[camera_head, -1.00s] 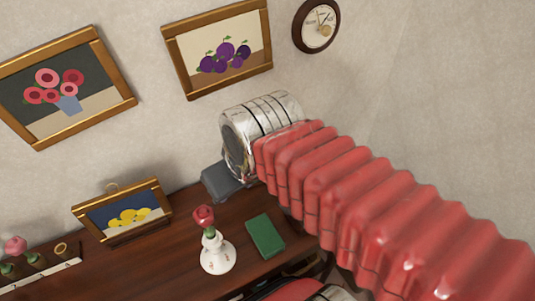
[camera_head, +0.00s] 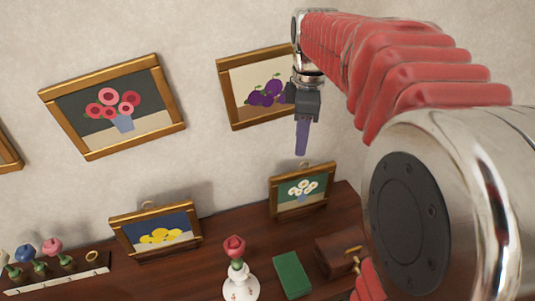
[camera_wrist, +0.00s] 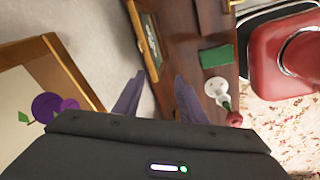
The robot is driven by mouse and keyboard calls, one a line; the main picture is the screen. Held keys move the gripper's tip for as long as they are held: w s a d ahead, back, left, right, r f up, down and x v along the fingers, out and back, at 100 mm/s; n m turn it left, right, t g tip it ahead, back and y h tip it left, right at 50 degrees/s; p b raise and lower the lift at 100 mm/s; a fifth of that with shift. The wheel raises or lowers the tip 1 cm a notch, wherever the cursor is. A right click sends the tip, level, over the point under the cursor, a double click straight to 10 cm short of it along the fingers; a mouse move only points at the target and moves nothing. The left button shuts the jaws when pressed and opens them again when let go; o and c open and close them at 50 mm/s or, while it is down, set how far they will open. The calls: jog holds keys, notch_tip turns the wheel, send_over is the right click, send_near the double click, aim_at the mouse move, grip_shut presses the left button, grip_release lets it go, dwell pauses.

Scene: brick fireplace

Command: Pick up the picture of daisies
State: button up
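The picture of daisies (camera_head: 302,188) is a small gold-framed picture of white flowers in a blue vase on green. It stands on the dark wooden mantel (camera_head: 215,232), leaning slightly back near the wall. My gripper (camera_head: 301,152) points down above the picture's top edge, apparently apart from it. In the wrist view the daisy picture (camera_wrist: 146,38) shows at a steep angle beyond the fingertips. The two purple fingers of my gripper (camera_wrist: 159,76) are spread with nothing between them.
A plum picture (camera_head: 250,98) hangs behind my gripper. A lemon picture (camera_head: 157,232) stands to the left. A green book (camera_head: 292,274), a brown box (camera_head: 338,253) and a white vase with a rose (camera_head: 240,285) stand in front. A flower picture (camera_head: 113,107) hangs at left.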

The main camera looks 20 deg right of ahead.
jog(key=w+d+f+n+g, duration=0.1)
jog(key=w+d+n, duration=0.3)
jog(key=d, duration=0.5)
jog(key=shift+w+d+f+n+g+y, duration=0.15)
jog(key=shift+w+f+n+g+y, duration=0.15)
jog(key=shift+f+n, duration=0.2)
send_over(316, 167)
jog(key=f, duration=0.8)
jog(key=shift+s+f, duration=0.15)
jog(key=shift+s, duration=0.05)
jog(key=shift+f, duration=0.15)
jog(key=shift+f, duration=0.1)
jog(key=shift+w+f, duration=0.2)
jog(key=shift+f, duration=2.3)
jog(key=shift+c, duration=0.4)
